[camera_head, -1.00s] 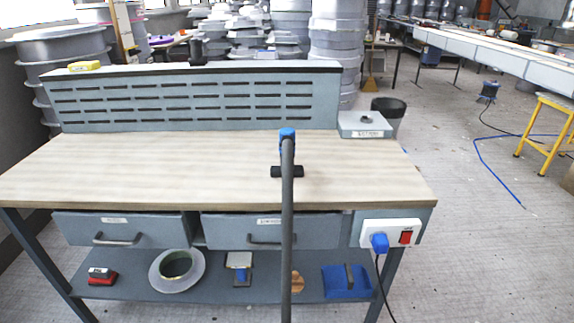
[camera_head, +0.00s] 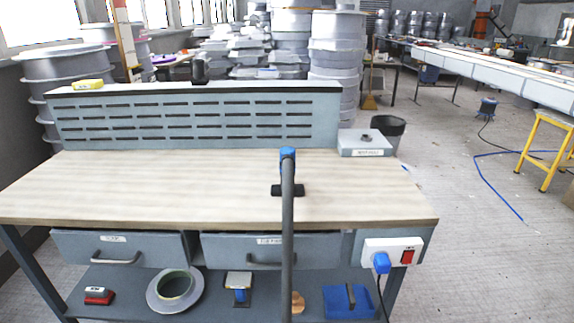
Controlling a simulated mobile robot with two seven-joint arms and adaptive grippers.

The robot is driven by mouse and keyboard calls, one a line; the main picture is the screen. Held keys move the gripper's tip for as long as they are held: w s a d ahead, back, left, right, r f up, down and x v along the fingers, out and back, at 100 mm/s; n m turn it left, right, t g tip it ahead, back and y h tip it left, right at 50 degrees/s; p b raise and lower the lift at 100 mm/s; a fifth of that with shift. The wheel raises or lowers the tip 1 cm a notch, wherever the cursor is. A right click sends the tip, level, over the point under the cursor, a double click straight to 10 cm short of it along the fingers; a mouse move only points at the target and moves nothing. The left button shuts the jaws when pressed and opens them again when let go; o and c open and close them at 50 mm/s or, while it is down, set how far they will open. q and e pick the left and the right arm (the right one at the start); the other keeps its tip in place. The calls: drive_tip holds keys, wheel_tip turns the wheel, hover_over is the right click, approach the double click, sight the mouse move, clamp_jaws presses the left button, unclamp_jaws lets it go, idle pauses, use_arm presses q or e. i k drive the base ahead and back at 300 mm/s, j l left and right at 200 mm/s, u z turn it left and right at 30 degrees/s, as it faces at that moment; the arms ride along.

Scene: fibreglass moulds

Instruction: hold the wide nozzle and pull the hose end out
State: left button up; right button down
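A grey hose (camera_head: 287,250) rises from the bottom edge of the head view, in front of the workbench, to a blue end piece (camera_head: 288,154) above the tabletop. A short, wide black piece (camera_head: 276,190), which looks like the wide nozzle, shows on both sides of the hose over the wooden top. The hose hides its middle, so I cannot tell how the two are joined. Neither of my grippers is in view.
The workbench top (camera_head: 150,185) is mostly clear, with a grey box (camera_head: 364,145) at its back right. A slotted back panel (camera_head: 190,122) stands behind. A socket block (camera_head: 390,250) with a blue plug is on the bench's right front. Floor to the right is mostly open.

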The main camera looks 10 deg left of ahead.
sight(285, 152)
drive_tip(key=i+u, duration=0.35)
drive_tip(key=i, duration=0.7)
